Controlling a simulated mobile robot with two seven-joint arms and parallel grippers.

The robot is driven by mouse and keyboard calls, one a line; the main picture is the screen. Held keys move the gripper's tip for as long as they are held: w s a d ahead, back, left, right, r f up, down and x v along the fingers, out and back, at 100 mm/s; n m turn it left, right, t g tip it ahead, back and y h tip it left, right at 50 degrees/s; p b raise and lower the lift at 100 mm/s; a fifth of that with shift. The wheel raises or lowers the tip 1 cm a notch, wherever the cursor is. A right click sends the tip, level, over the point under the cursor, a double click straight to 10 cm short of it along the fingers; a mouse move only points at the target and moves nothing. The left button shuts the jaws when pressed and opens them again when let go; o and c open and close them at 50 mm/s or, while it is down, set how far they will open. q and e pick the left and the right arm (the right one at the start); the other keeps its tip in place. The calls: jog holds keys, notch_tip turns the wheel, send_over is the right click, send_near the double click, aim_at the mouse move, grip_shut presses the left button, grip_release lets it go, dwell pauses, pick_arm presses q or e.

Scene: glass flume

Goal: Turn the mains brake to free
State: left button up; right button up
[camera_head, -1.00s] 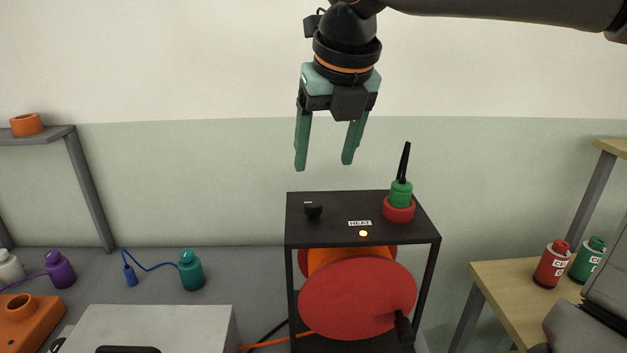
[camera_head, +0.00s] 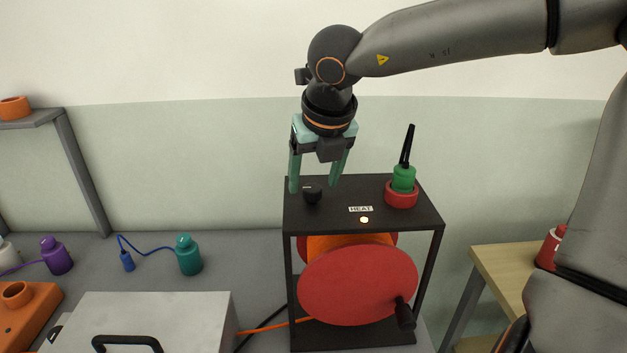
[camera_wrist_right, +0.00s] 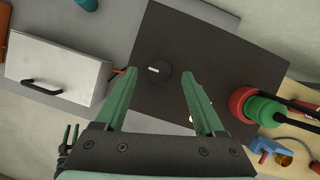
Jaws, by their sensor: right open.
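A black round knob (camera_head: 312,195), which I take to be the mains brake, sits on top of a black frame (camera_head: 345,218) at its left rear. In the right wrist view the knob (camera_wrist_right: 155,73) carries a short white mark. My right gripper (camera_head: 315,186) points down, open and empty, just over the knob. In the right wrist view the knob shows between the fingertips of my right gripper (camera_wrist_right: 158,76); contact cannot be made out. A green and black part at that view's lower left looks like my left gripper (camera_wrist_right: 68,138); its jaws are unclear.
A green plug with a black lead (camera_head: 403,178) stands in a red socket (camera_head: 401,198) at the frame's right rear. A HEAT label and a lit lamp (camera_head: 364,220) are in front. A red-faced drum (camera_head: 358,285) hangs below. A silver box (camera_head: 150,322) stands left.

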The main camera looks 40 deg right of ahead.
jog(key=shift+x, duration=0.85)
jog(key=shift+c, duration=0.3)
grip_shut()
